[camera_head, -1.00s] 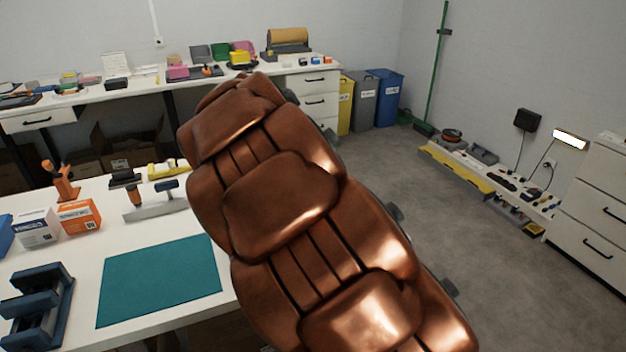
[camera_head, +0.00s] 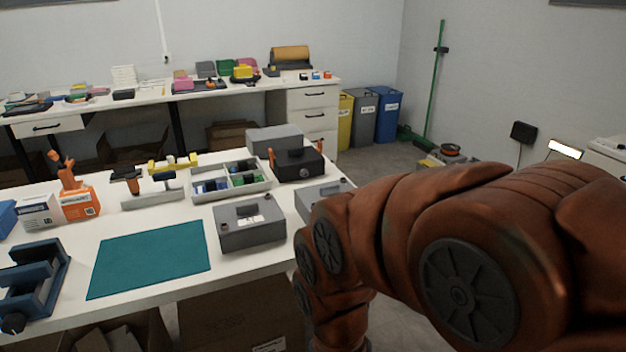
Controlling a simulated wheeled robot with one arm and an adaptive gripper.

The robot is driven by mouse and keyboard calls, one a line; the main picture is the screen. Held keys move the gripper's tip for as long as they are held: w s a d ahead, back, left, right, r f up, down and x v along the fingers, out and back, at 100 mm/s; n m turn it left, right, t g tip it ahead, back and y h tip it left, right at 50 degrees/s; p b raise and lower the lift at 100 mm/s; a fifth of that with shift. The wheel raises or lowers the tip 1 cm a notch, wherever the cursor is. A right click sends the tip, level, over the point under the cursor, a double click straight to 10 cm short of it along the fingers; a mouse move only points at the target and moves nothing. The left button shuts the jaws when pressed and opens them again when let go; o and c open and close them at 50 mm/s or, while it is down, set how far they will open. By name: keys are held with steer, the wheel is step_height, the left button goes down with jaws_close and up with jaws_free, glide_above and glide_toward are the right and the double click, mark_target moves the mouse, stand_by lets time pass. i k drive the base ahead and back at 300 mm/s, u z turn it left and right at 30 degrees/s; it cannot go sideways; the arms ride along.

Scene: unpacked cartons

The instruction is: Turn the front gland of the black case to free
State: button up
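The black case (camera_head: 297,160) stands at the back right of the white table. Orange parts show at its left and right sides. A small dark round fitting, which looks like the front gland (camera_head: 305,173), sits on its near face; its setting is too small to tell. My copper-coloured arm fills the right and lower right of the view, in front of the table's right edge and apart from the case in the picture. My gripper is out of view.
Grey boxes (camera_head: 250,236) stand near the table's front edge, one partly hidden by my arm. A grey divided tray (camera_head: 231,192) lies left of the case, and another grey box (camera_head: 274,138) stands behind it. The teal mat (camera_head: 150,258) is bare.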

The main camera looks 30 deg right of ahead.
mark_target(304, 173)
steer(key=k, duration=1)
steer(key=u, duration=0.65)
steer(key=i, duration=0.7)
steer(key=u, duration=0.6)
steer(key=i, duration=0.75)
steer(key=z, duration=0.8)
steer(key=i, duration=0.6)
steer(key=z, duration=0.6)
